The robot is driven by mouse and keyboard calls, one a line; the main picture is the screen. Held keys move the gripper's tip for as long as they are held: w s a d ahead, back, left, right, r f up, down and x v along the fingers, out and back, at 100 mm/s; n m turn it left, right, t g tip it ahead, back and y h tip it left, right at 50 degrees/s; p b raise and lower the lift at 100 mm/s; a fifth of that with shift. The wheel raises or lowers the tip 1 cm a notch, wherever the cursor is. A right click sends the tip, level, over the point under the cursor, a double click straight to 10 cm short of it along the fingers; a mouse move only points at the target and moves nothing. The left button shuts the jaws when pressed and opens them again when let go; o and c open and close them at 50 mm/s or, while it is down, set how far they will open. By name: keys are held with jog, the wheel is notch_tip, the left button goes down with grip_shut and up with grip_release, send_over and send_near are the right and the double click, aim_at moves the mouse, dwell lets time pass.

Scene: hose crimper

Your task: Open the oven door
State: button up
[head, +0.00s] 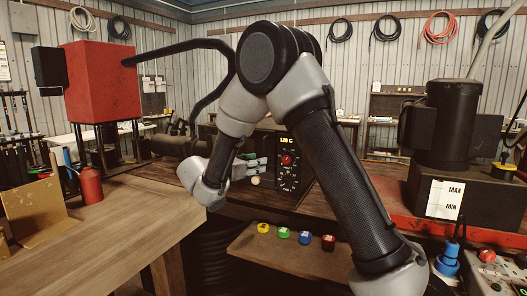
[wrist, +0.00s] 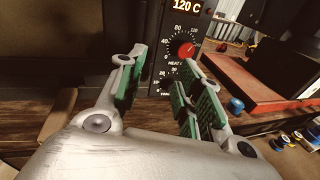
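The oven's black control panel (head: 288,172) has a lit "120 C" display and a red dial. It also shows in the wrist view (wrist: 172,70). The dark flat front of the oven (wrist: 70,45) is left of the panel in the wrist view; most of the oven is hidden behind my arm in the head view. I cannot make out a door handle, and the door appears shut. My gripper (wrist: 165,85), with green finger pads, is open with nothing between its fingers. It is in front of the oven, by the panel's left side; in the head view it (head: 254,167) is small.
A wooden shelf (head: 270,251) with several coloured caps is in front, below the oven. A wooden table (head: 110,215) with a red bottle (head: 90,185) is at left. A black motor unit (head: 452,120) stands on a red-edged bench at right.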

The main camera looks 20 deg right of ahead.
aim_at(263, 150)
jog(key=w+d+r, duration=0.1)
jog(key=w+d+r+n+t, duration=0.1)
jog(key=w+d, duration=0.1)
jog(key=w+d+r+n, duration=0.1)
jog(key=w+d, duration=0.1)
jog(key=shift+w+t, duration=0.2)
jog(key=shift+t, duration=0.1)
grip_shut()
